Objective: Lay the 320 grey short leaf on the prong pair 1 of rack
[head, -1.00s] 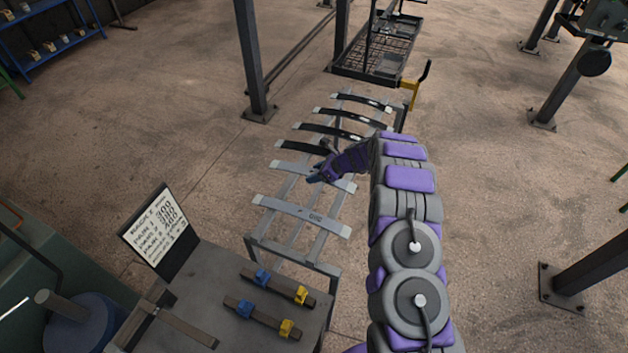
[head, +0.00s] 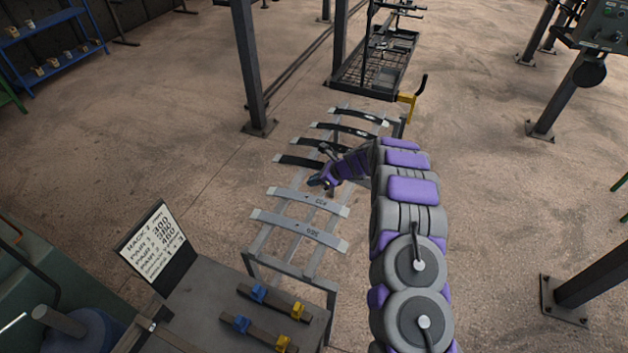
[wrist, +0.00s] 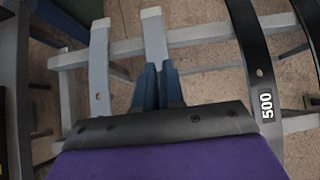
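The grey short leaf (head: 290,195) lies across the rack's two rails, second from the near end; its small printed label is too blurred to read surely. My gripper (head: 314,183) is just above and behind it, apart from it in the head view. In the wrist view, my gripper's two dark fingers (wrist: 160,72) are a little apart, with a grey leaf (wrist: 155,38) running underneath them. The rack (head: 265,240) is a pale metal frame; its prongs are mostly hidden under the leaves.
Another grey leaf (head: 280,222) lies at the near end. Several black leaves (head: 340,133) lie farther back; one is marked 500 (wrist: 266,105). A sign (head: 155,240) stands beside a bench (head: 225,290) with blue and yellow clips. A yellow bracket (head: 408,103) stands behind the rack.

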